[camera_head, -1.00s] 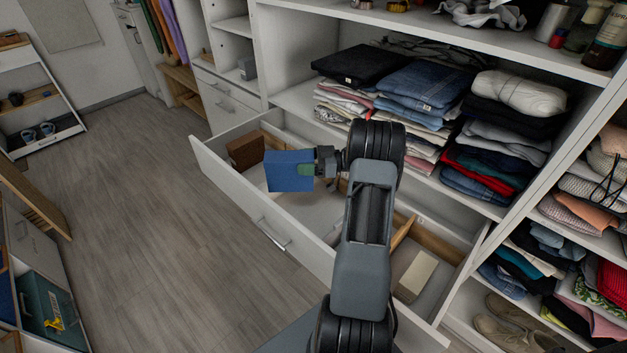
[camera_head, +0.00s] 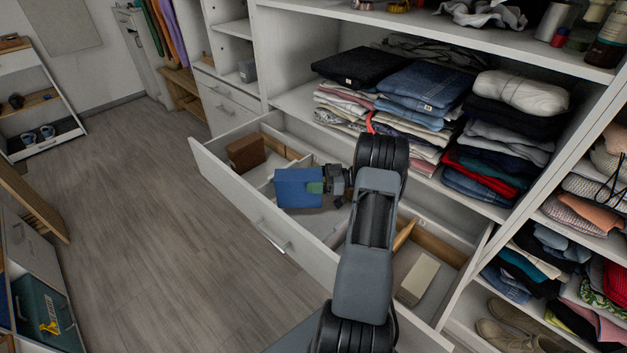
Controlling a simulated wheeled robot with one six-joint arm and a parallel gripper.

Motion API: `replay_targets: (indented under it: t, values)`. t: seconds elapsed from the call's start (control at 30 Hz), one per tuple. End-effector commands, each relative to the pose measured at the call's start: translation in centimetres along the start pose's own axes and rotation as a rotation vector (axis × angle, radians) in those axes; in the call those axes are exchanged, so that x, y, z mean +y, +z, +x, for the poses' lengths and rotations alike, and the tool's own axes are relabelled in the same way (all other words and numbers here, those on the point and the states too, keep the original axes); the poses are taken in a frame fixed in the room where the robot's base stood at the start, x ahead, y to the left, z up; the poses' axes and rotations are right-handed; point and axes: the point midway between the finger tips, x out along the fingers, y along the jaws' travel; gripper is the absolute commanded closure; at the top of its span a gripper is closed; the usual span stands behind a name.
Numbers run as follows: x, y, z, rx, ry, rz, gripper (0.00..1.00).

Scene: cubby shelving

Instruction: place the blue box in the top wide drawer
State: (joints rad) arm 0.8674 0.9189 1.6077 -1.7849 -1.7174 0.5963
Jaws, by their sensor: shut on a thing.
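The blue box (camera_head: 296,189) is held by my gripper (camera_head: 318,187), which comes at it from the right and is shut on it. A greenish patch shows on the box beside the fingers. The box appears over or inside the open wide drawer (camera_head: 222,178), in its left-middle part. I cannot tell whether it touches the drawer floor. A brown box (camera_head: 246,153) is in the drawer's far left corner. My arm hides part of the drawer's middle.
A pale box (camera_head: 418,279) lies in the drawer's right part, near a wooden divider (camera_head: 404,233). Folded clothes (camera_head: 415,90) fill the shelf behind the drawer. The wooden floor (camera_head: 150,220) to the left is clear.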

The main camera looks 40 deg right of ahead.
Motion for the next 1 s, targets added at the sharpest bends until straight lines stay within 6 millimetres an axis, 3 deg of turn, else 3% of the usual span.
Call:
replay_targets:
  t: [0.53, 0.57, 0.8, 1.0]
  values:
    - [0.0, 1.1, 0.0, 0.001, 0.000, -0.001, 0.73]
    - [0.0, 1.2, 0.0, 0.000, 0.000, 0.000, 0.37]
    - [0.0, 1.2, 0.0, 0.000, 0.000, 0.000, 0.14]
    - [0.0, 1.2, 0.0, 0.000, 0.000, 0.001, 0.13]
